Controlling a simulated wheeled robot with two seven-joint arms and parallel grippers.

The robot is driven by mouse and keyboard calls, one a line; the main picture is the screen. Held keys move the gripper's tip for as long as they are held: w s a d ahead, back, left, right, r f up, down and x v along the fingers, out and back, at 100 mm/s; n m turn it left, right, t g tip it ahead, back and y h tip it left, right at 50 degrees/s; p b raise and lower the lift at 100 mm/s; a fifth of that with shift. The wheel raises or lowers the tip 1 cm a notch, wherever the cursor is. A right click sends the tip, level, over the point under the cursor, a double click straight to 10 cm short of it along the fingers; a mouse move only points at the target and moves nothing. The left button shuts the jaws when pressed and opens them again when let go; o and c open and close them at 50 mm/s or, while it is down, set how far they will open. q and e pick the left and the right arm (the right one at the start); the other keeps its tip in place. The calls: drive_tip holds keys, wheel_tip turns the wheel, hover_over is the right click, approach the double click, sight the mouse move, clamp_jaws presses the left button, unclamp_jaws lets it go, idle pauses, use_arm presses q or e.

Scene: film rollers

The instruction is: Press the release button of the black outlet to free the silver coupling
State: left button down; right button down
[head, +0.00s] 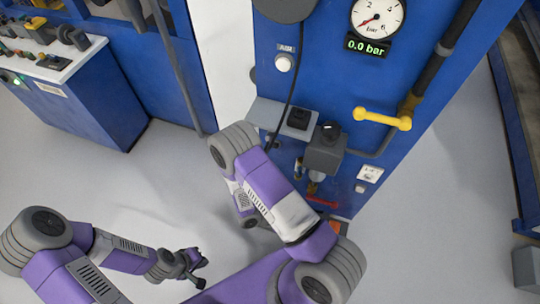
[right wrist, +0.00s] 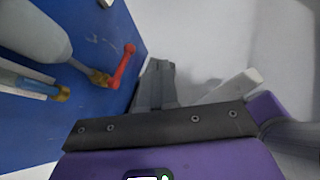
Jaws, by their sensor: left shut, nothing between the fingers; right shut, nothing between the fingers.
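A black block (head: 298,118) sits on the grey ledge of the blue panel. Beside it a grey box (head: 323,152) carries a dark knob (head: 331,130). I cannot tell for certain which is the black outlet, and no release button can be made out. A small silver fitting (head: 314,182) shows below the box; I cannot tell whether it is the silver coupling. My left gripper (head: 196,268) is shut and empty, low over the floor and away from the panel.
The blue panel (head: 330,85) carries a gauge (head: 378,16) reading 0.0 bar, a yellow handle (head: 385,119) and a white button (head: 284,62). A red lever (right wrist: 123,66) sticks out beside my right gripper. A blue cabinet (head: 85,100) stands left; open floor lies between.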

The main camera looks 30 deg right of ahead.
sight(273, 146)
drive_tip(key=w+a+r+n+t+h, duration=0.1)
drive_tip(key=w+a+r+n+t, duration=0.1)
drive_tip(key=w+n+t, duration=0.4)
drive_tip(key=w+a+r+n+t+h, duration=0.2)
drive_tip(key=w+a+n+t, duration=0.3)
drive_tip(key=w+t, duration=0.5)
drive_tip(key=shift+w+a+r+n+b, duration=0.2)
drive_tip(key=shift+w+r+n+b, duration=0.15)
drive_tip(key=shift+w+n, duration=0.4)
drive_tip(key=shift+s+d, duration=0.1)
drive_tip(key=b+x, duration=0.2)
drive_tip(key=x, duration=1.1)
drive_tip(key=shift+w+d, duration=0.2)
drive_tip(key=shift+d, duration=0.15)
